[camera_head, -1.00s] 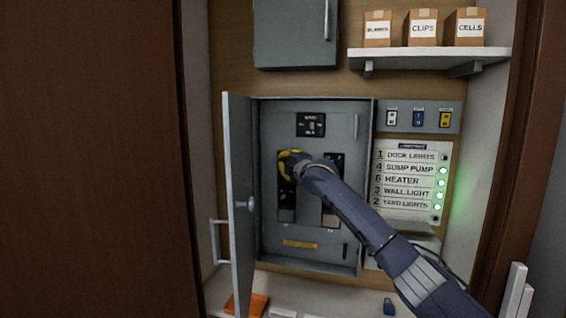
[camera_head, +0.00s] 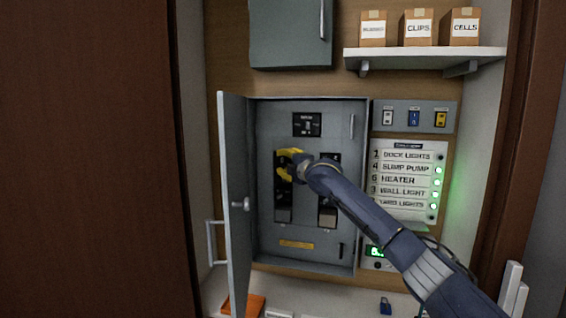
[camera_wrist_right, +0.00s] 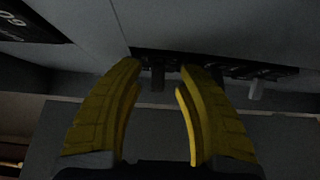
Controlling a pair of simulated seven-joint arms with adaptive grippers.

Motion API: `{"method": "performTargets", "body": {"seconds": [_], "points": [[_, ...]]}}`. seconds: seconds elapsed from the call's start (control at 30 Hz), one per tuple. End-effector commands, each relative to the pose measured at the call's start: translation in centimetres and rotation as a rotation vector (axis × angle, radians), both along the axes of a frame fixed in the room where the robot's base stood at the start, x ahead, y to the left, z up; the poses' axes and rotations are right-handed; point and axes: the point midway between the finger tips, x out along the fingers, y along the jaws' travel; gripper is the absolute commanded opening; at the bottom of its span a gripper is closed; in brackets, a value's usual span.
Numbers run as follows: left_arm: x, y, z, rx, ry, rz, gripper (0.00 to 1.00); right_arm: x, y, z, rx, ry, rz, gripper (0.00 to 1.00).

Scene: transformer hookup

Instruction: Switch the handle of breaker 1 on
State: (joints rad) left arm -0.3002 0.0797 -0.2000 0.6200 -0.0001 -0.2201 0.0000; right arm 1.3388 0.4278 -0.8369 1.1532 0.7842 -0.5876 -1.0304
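The grey breaker panel (camera_head: 265,240) stands open, with a top breaker (camera_head: 307,124) and two dark breaker columns, left (camera_head: 283,205) and right (camera_head: 328,205). My right gripper (camera_head: 289,165) is at the top of the left column and hides part of it. In the right wrist view its two yellow fingers (camera_wrist_right: 158,100) are spread apart. A small dark handle (camera_wrist_right: 158,77) shows in the gap near the fingertips, and no finger visibly touches it. A lighter handle (camera_wrist_right: 257,90) sits to the right, outside the fingers. I cannot read which handle is breaker 1. My left gripper is not in view.
The panel door (camera_head: 236,190) is swung open on the left. The label board (camera_head: 405,180) lists circuits; the lamp beside Dock Lights (camera_head: 440,157) is dark, several below glow green. A shelf (camera_head: 425,55) with boxes is above right. A padlock (camera_head: 385,305) lies on the counter.

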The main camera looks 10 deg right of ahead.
Motion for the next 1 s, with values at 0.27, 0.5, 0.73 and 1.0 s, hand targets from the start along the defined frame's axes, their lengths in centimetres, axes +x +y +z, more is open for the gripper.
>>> {"method": "performTargets", "body": {"seconds": [0.27, 0.5, 0.73, 1.0], "points": [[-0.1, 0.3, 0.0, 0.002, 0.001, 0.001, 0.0, -0.1, 0.3, 0.1, 0.001, -0.002, 0.005, 0.36], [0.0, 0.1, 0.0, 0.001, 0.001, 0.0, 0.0, -1.6, -0.2, 0.2, 0.001, -0.004, 0.006, 0.36], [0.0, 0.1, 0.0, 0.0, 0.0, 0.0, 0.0, -4.6, -1.3, 0.1, -0.001, -0.003, 0.005, 0.36], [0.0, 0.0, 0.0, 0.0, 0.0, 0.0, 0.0, -8.4, -2.5, 0.2, 0.0, -0.004, 0.005, 0.36]]}}
